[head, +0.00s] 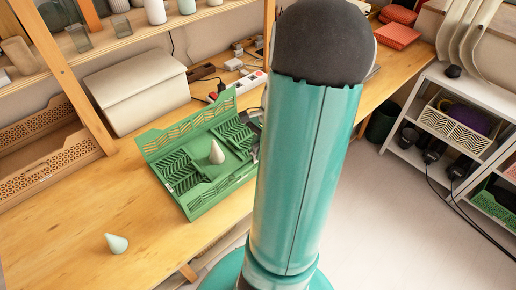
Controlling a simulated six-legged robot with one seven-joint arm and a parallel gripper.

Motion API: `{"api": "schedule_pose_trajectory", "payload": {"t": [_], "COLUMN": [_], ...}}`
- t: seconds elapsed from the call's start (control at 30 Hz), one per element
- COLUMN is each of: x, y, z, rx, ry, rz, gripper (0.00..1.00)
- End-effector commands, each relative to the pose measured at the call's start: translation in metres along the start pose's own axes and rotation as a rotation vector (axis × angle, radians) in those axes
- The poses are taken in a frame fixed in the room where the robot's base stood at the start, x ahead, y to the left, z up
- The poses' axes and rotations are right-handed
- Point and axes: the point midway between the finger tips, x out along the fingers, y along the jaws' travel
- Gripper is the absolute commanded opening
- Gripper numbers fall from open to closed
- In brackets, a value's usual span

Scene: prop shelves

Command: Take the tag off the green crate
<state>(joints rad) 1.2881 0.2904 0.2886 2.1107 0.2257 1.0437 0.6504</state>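The green crate (207,193) sits on the wooden table, with patterned openwork walls. A pale cone (217,154) stands inside it. A tiny pale patch shows on the crate's left side; I cannot tell whether it is the tag. My teal arm link with its dark round joint fills the middle of the view and hides what lies behind the crate's right end. Some small dark and grey parts show between the crate and my arm; I cannot tell what they are. My gripper cannot be made out.
A cream box (137,87) and a wooden slotted crate (45,150) stand behind. A power strip (250,82) with cables lies beyond. A white shelf (440,90) stands right, past open floor.

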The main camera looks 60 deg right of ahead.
Motion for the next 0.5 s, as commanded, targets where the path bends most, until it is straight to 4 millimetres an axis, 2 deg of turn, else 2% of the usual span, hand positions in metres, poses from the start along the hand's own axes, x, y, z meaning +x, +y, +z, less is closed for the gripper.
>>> {"api": "schedule_pose_trajectory", "payload": {"t": [0.03, 0.07, 0.13, 0.5], "x": [-0.0001, -0.0001, -0.0001, -0.0022], "y": [0.0, 0.0, 0.0, -0.0003], "z": [0.0, 0.0, 0.0, 0.0013], "rx": [0.0, 0.0, 0.0, -0.002], "ry": [0.0, 0.0, 0.0, 0.0], "rz": [0.0, 0.0, 0.0, -0.003], "gripper": [0.0, 0.14, 0.01, 0.0]}}
